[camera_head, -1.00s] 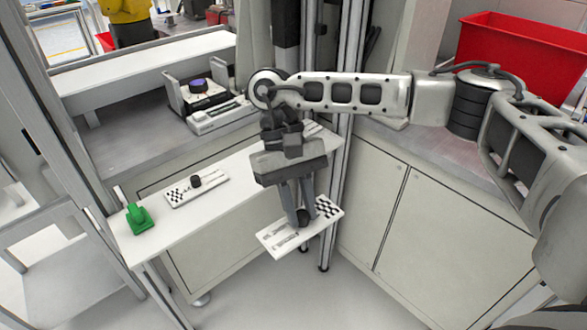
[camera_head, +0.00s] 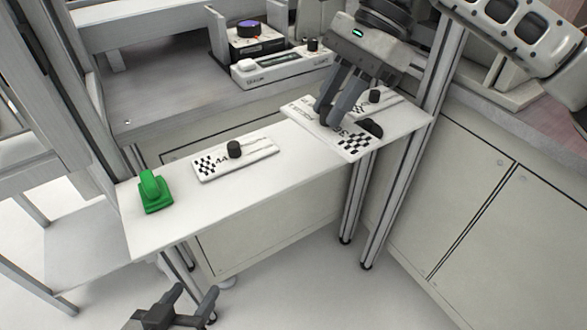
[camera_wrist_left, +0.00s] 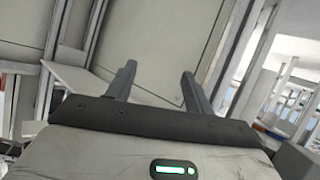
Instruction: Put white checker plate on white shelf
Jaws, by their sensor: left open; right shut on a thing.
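The white checker plate (camera_head: 301,111) is in my right gripper (camera_head: 338,118), which comes down from above and is shut on it. Its checker patch faces the front right. It is over the right part of the white shelf (camera_head: 160,226); I cannot tell whether it touches the surface. Another checker plate with a black knob (camera_head: 236,157) lies on the middle of the shelf. A further one (camera_head: 392,102) lies behind the held plate, partly hidden. My left gripper (camera_head: 190,300) is low at the front left, open and empty; its fingers also show in the left wrist view (camera_wrist_left: 157,78).
A green object (camera_head: 154,192) stands at the shelf's left end. A white device (camera_head: 275,70) sits on the grey bench behind. Metal posts (camera_head: 405,140) rise by the shelf's right end. Bare shelf shows between the middle plate and the held one.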

